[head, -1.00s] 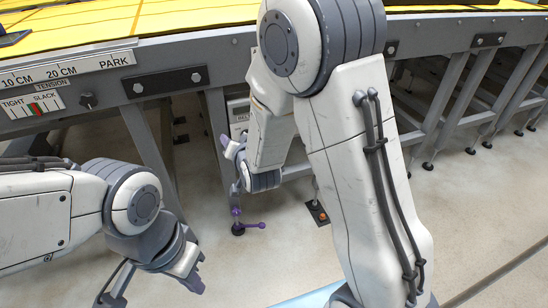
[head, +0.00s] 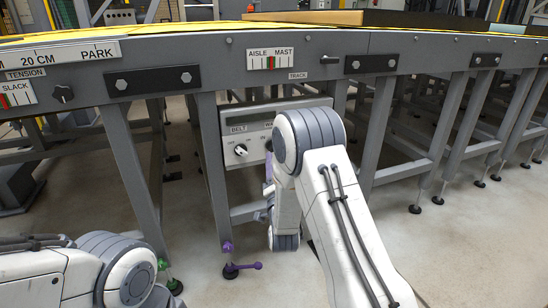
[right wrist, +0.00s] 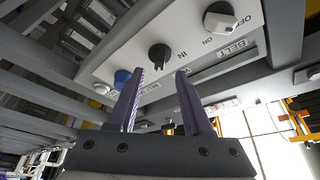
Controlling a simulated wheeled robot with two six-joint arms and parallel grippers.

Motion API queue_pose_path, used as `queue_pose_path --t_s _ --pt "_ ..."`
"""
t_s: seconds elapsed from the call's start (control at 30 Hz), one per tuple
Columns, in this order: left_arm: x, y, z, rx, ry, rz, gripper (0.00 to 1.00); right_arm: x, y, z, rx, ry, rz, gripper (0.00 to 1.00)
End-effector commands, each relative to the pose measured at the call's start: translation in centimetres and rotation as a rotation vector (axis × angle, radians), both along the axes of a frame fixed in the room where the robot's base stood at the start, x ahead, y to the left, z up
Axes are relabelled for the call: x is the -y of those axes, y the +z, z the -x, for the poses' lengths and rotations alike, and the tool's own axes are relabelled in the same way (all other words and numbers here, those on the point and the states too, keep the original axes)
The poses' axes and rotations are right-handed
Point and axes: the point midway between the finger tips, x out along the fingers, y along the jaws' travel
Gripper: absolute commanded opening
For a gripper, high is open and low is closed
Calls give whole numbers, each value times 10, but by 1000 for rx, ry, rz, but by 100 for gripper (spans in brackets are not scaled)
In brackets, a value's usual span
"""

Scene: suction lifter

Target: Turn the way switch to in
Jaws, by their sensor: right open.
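The control panel (head: 222,152) hangs below the grey frame. A black knob (right wrist: 159,55), marked "IN" on one side, is on it in the right wrist view; I take it for the way switch. Its other marking and exact setting are unclear. My right gripper (right wrist: 160,75) is open, its two purple fingers pointing at the panel, with the black knob just beyond and between the tips, apparently not gripped.
The white belt knob (right wrist: 220,19), marked off and on, sits beside the black knob; it also shows in the head view (head: 241,150). A blue button (right wrist: 122,78) is on its other side. A frame leg (head: 213,165) stands left of the panel. A purple lever (head: 245,267) is low down.

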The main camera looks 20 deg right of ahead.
Motion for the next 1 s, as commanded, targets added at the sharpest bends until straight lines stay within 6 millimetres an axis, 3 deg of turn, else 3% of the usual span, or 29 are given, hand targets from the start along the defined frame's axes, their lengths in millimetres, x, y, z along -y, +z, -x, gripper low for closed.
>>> queue_pose_path --t_s 0.1,0.3,0.67,0.8,1.0 --pt "0 -8 0 0 0 0 0 6 5 -20 5 -2 1 50" --pt "0 -13 0 0 0 0 0 11 11 -42 1 0 0 50" --pt "0 -13 0 0 0 0 0 12 14 -47 -2 0 2 50" --pt "0 -13 0 0 0 0 0 12 13 -47 -2 0 2 0" --pt "0 -14 0 0 0 0 0 12 13 -47 -1 0 3 0"
